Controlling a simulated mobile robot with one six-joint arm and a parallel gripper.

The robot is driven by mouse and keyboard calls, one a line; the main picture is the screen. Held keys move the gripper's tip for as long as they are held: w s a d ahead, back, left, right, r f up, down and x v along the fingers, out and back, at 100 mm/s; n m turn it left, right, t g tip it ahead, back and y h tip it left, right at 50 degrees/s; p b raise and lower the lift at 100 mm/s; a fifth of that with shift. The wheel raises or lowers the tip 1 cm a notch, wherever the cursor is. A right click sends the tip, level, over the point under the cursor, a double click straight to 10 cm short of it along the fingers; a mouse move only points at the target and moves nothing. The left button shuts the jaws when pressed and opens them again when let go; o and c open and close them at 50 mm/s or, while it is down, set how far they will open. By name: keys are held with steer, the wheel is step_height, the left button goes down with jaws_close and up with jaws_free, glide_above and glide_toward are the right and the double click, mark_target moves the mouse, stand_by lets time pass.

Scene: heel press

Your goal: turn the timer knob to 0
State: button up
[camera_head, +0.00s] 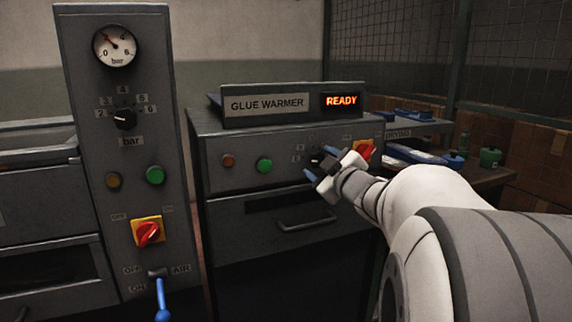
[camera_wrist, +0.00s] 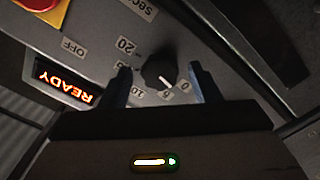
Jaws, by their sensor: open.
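The timer knob (camera_wrist: 158,70) is black and round with a white pointer line. In the wrist view the line points down and slightly right, to the side of the 5 that faces the 0. The printed scale around it shows 20, 10, 5 and 0. My gripper (camera_wrist: 160,72) is open, with one finger on each side of the knob and a visible gap to it on both sides. In the head view my gripper (camera_head: 318,164) is at the glue warmer's front panel and partly covers the knob.
The glue warmer (camera_head: 225,146) has a lit READY display (camera_head: 341,100), an orange lamp, a green button (camera_head: 264,166) and a red switch (camera_head: 367,151) right beside my gripper. A drawer handle (camera_head: 306,221) sticks out below. The press column (camera_head: 88,75) stands at the left.

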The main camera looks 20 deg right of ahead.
steer(key=shift+s, duration=0.1)
steer(key=shift+s+r, duration=0.1)
steer(key=shift+s, duration=0.25)
steer(key=s+p, duration=0.1)
steer(key=s, duration=0.6)
steer(key=shift+d+p, duration=0.1)
steer(key=shift+p, duration=0.2)
steer(key=s+a+f+m+g+p, duration=0.2)
steer(key=s+a+m+g+p, duration=0.6)
steer(key=s+a+g+p, duration=0.7)
steer(key=s+a+p, duration=0.2)
steer(key=p, duration=0.2)
steer(key=shift+s+f+m+h, duration=0.15)
steer(key=shift+f+m+h, duration=0.15)
steer(key=shift+m, duration=0.1)
steer(key=shift+c, duration=0.4)
